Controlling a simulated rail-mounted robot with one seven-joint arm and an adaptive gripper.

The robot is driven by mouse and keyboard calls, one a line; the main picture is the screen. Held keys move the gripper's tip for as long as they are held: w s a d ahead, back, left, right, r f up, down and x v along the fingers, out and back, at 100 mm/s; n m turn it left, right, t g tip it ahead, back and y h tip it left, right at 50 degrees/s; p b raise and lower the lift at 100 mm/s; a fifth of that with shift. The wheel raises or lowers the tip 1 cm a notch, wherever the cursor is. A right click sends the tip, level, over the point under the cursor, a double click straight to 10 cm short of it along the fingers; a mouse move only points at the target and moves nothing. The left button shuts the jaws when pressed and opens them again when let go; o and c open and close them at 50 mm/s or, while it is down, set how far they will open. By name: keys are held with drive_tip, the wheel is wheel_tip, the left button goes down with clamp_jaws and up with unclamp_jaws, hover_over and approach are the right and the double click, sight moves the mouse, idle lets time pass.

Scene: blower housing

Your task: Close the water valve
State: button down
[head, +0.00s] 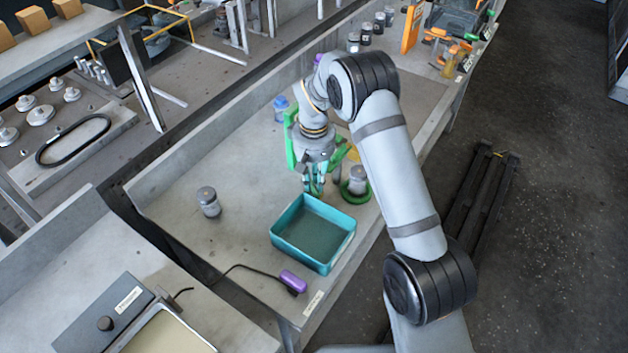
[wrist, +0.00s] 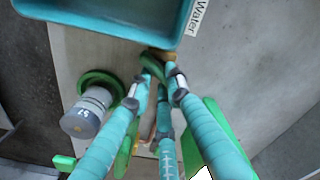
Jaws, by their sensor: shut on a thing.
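My gripper (head: 314,191) has three teal fingers and points down just behind the water tray. In the wrist view its fingertips (wrist: 162,76) close together around a small green piece (wrist: 152,68), which looks like the water valve's handle. The fingers cover much of it, so I cannot tell which way the valve is turned. A brownish part shows just beyond the fingertips. The teal tray (head: 313,233) lies in front of the gripper. In the wrist view its rim (wrist: 110,28) is at the top, beside a "Water" label (wrist: 198,15).
A grey canister (head: 357,178) stands in a green ring (head: 356,195) close to the gripper's right. Another grey canister (head: 208,202) stands left of the tray. A purple corded device (head: 293,281) lies in front. A blue-capped bottle (head: 281,104) stands behind.

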drive_tip(key=shift+f+m+b, duration=0.2)
drive_tip(key=shift+m+b, duration=0.95)
drive_tip(key=shift+m, duration=0.05)
drive_tip(key=shift+d+r+m+b, duration=0.15)
drive_tip(key=shift+m+b, duration=0.85)
drive_tip(key=shift+m, duration=0.5)
drive_tip(key=c, duration=1.6)
unclamp_jaws()
drive_tip(key=shift+c, duration=0.2)
drive_tip(key=shift+r, duration=0.1)
wheel_tip(320, 180, up, 12)
